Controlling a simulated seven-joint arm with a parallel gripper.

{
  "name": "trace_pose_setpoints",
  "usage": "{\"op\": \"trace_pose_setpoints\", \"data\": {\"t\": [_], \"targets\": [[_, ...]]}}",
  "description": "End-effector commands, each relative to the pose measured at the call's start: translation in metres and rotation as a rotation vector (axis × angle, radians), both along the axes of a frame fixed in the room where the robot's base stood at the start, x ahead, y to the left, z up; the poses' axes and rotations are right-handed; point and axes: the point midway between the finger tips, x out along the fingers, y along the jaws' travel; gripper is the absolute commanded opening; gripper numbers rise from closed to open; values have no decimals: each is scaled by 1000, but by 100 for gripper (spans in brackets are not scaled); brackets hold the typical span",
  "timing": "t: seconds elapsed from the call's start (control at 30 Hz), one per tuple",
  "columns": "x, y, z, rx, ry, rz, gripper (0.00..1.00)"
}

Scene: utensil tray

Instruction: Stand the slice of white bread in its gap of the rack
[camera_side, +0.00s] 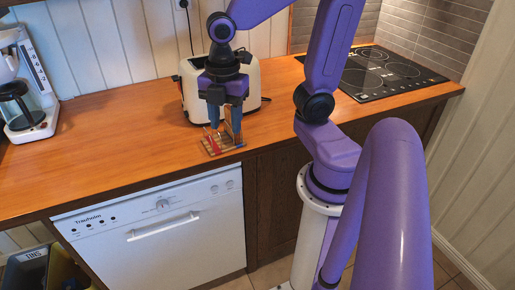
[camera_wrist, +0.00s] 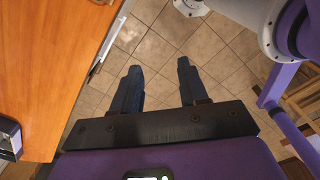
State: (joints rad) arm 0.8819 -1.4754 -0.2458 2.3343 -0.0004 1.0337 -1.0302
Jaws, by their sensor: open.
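My gripper (camera_side: 224,124) points down over the small wooden rack (camera_side: 222,146) near the counter's front edge in the side view. Its two blue fingers are apart. A narrow tan upright piece shows by the fingers just above the rack; I cannot tell whether it is the slice of white bread or part of the rack. A small red patch shows at the rack's left. In the wrist view my gripper (camera_wrist: 157,66) has its fingers spread, with only floor tiles between them. Neither rack nor bread can be made out there.
A cream toaster (camera_side: 190,93) stands right behind my gripper. A white coffee machine (camera_side: 28,90) is at the far left and a black hob (camera_side: 375,75) at the right. The wooden counter (camera_side: 120,120) is clear left of the rack. A dishwasher (camera_side: 165,232) is below.

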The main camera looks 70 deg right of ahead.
Motion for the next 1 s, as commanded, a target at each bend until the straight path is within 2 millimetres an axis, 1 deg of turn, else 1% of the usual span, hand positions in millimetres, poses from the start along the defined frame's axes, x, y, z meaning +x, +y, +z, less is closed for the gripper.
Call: {"op": "trace_pose_setpoints", "data": {"t": [0.03, 0.1, 0.2, 0.3, 0.43, 0.6, 0.97, 1.0], "targets": [[-11, 8, -4, 2, 2, -43, 43], [-25, 18, -9, 5, 2, -125, 43], [-46, 28, -15, 11, 5, -242, 43], [-64, 35, -21, 15, 8, -347, 43], [-82, 40, -26, 21, 11, -451, 43], [-91, 42, -29, 24, 13, -518, 43], [-92, 42, -29, 24, 13, -527, 43], [-92, 42, -29, 24, 13, -528, 56]]}}
